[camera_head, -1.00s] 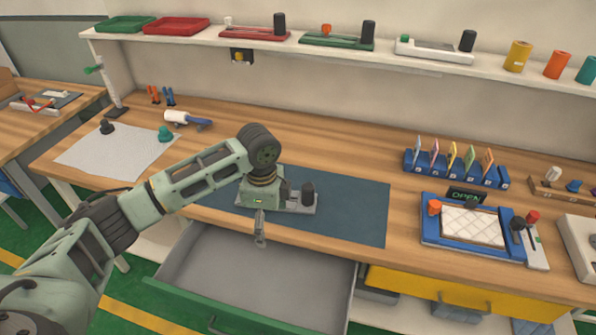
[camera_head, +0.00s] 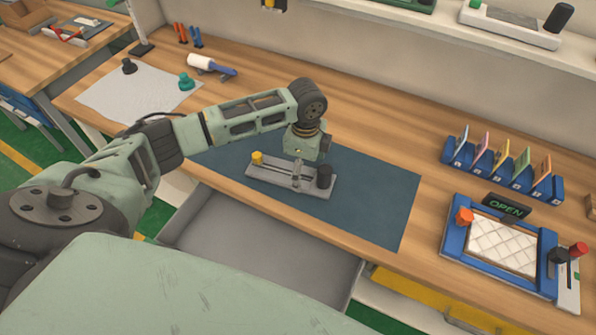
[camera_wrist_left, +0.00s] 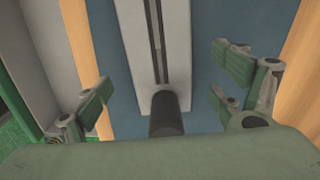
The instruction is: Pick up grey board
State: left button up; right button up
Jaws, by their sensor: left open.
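The grey board (camera_head: 270,176) lies flat on the dark blue mat (camera_head: 380,205) on the workbench. It has a yellow knob (camera_head: 257,158) at its left end and a black knob (camera_head: 324,176) at its right end. My left gripper (camera_head: 297,178) points down over the board, near the black knob. In the left wrist view the gripper (camera_wrist_left: 162,82) is open, with its fingers on either side of the grey board (camera_wrist_left: 176,30) and apart from it. The black knob (camera_wrist_left: 166,113) shows between them. My right gripper is not in view.
An open grey drawer (camera_head: 265,255) juts out below the bench front. A blue tray with a white quilted pad (camera_head: 502,246) and a blue card rack (camera_head: 485,170) stand on the right. A white sheet (camera_head: 125,95) lies at the left. A shelf (camera_head: 440,45) runs above.

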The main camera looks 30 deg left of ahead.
pick_arm(q)
jog(key=shift+w+f, duration=0.1)
jog(key=shift+f, duration=1.35)
jog(key=shift+c, duration=0.7)
jog(key=shift+r, duration=0.1)
jog(key=c, duration=1.6)
